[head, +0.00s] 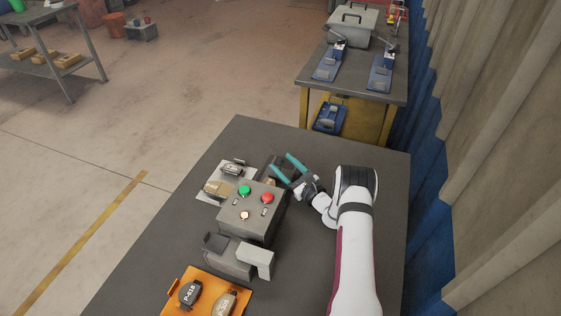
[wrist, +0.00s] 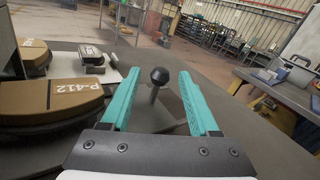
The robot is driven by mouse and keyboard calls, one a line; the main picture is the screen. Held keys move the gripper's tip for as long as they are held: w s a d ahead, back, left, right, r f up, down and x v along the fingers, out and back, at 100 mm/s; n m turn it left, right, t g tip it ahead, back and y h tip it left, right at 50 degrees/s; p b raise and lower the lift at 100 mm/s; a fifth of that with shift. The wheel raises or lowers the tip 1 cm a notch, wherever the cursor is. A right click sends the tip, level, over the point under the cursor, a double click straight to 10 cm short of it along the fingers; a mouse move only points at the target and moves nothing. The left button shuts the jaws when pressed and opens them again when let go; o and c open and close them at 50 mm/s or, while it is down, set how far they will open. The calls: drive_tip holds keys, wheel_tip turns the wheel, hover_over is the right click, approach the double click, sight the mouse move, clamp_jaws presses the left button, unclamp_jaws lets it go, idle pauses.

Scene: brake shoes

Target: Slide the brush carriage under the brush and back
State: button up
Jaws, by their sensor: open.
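My gripper (head: 282,161) is open, with its two teal fingers pointing to the far left beside the button box. In the wrist view a black ball knob (wrist: 160,76) on a short post stands between and just beyond the fingertips, with gaps on both sides. It looks like the carriage handle, but its link to the carriage is hidden. A tan brake shoe marked P-412 (wrist: 52,97) lies left of the fingers. I cannot clearly make out the brush.
A grey box (head: 250,212) with green and red buttons stands left of my gripper. A grey bracket (head: 240,258) and an orange tray (head: 176,303) with two labelled shoes are nearer. A smaller shoe (head: 232,168) lies behind. The table's far end (head: 310,140) is clear.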

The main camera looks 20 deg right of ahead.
drive_tip(key=shift+w+a, duration=0.2)
drive_tip(key=shift+w, duration=0.75)
clamp_jaws()
idle(0.7)
